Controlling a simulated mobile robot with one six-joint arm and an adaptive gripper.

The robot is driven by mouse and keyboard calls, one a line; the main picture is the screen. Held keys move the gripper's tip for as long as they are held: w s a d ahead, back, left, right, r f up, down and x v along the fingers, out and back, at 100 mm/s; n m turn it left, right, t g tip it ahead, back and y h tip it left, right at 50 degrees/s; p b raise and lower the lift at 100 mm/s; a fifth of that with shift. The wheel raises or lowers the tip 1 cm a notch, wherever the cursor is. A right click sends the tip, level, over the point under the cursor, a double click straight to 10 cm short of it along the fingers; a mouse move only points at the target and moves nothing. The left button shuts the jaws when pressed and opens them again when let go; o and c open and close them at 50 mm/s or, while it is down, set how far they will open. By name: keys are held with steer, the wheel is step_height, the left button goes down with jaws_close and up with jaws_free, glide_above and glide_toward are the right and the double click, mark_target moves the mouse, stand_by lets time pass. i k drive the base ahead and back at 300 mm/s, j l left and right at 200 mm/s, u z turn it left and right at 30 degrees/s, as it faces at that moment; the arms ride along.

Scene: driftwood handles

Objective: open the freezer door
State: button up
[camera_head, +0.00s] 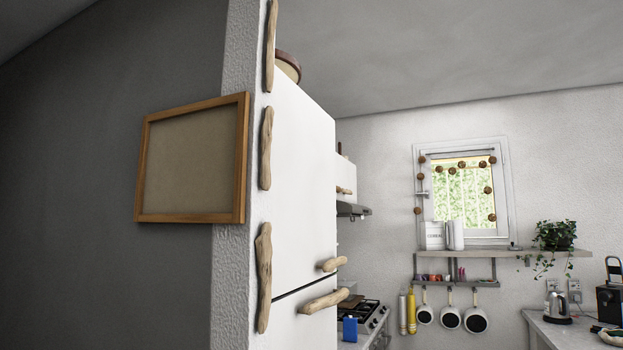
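A tall white fridge-freezer (303,190) stands just right of the wall corner, seen at a steep angle. A dark seam splits it into an upper door (300,150) and a lower door (305,330); both look shut. A short driftwood handle (332,264) is on the upper door just above the seam, near its right edge. A longer driftwood handle (324,301) is on the lower door just below the seam. No label shows which door is the freezer. The bottom of the lower door is out of frame. My gripper is not in view.
The wall end (235,280) stands close at left, with several driftwood pieces (264,270) along its edge and a wooden frame (192,160) on it. Beyond the fridge are a stove (368,315), a blue box (350,329) and a counter (570,333) at right. The floor is not visible.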

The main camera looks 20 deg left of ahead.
mark_target(302, 201)
steer(key=i+u, duration=0.1)
steer(key=i, duration=3.9)
steer(key=i+u, duration=0.15)
steer(key=i, duration=0.4)
steer(key=i+l+u, duration=0.2)
steer(key=i, duration=0.35)
steer(key=i+l+u, duration=0.15)
steer(key=i, duration=0.4)
steer(key=u, duration=4.35)
